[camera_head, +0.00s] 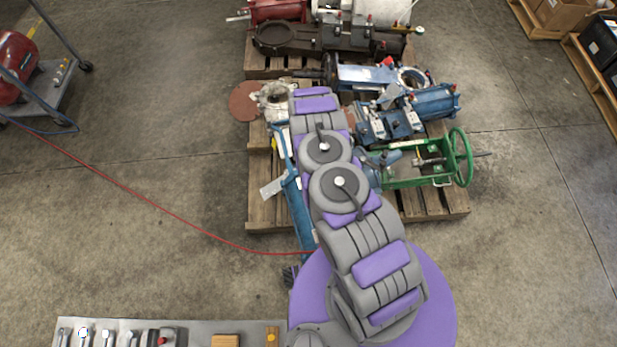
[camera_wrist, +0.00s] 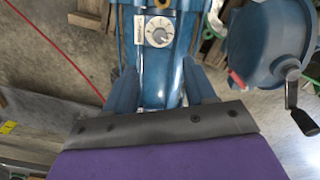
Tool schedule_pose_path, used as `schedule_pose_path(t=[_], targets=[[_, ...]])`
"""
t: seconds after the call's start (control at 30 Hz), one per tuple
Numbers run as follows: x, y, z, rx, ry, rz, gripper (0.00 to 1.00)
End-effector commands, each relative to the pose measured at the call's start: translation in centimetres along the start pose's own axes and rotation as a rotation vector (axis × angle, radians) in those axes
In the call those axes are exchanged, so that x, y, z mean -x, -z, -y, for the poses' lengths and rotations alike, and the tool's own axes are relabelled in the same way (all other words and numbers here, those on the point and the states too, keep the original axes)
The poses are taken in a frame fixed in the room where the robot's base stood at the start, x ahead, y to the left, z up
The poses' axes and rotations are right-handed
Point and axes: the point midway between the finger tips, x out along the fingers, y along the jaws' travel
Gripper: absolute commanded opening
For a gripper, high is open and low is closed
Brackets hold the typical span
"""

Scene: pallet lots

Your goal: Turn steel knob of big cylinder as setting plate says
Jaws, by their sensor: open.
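In the wrist view, a blue cylinder (camera_wrist: 160,85) runs between my gripper's fingers. A round pale dial (camera_wrist: 160,31) with a small steel knob at its centre sits on it, just beyond the fingertips. A white plate with dark lettering (camera_wrist: 139,29) is fixed left of the dial; its text is too small to read. My gripper (camera_wrist: 160,70) is open, with one blue finger on each side of the cylinder and nothing held. Whether the fingers touch the cylinder, I cannot tell. In the head view, my arm hides the gripper and most of the blue cylinder (camera_head: 304,222).
A blue housing (camera_wrist: 262,42) with a black crank (camera_wrist: 298,112) stands close right of my gripper. A wooden pallet (camera_head: 262,211) carries several machine parts, including a green frame with a handwheel (camera_head: 461,158). A red hose (camera_head: 150,201) crosses the floor. Open floor lies left.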

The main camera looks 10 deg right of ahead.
Motion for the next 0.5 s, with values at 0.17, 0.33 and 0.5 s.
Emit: schedule_pose_path(t=[0.17, 0.33, 0.5], targets=[[-4.0, 0.1, 0.1, 0.001, 0.001, 0.0, 0.55], [-7.2, 0.2, 0.1, 0.0, 0.0, 0.0, 0.55], [-9.9, 0.1, 0.0, 0.001, 0.001, 0.003, 0.55]])
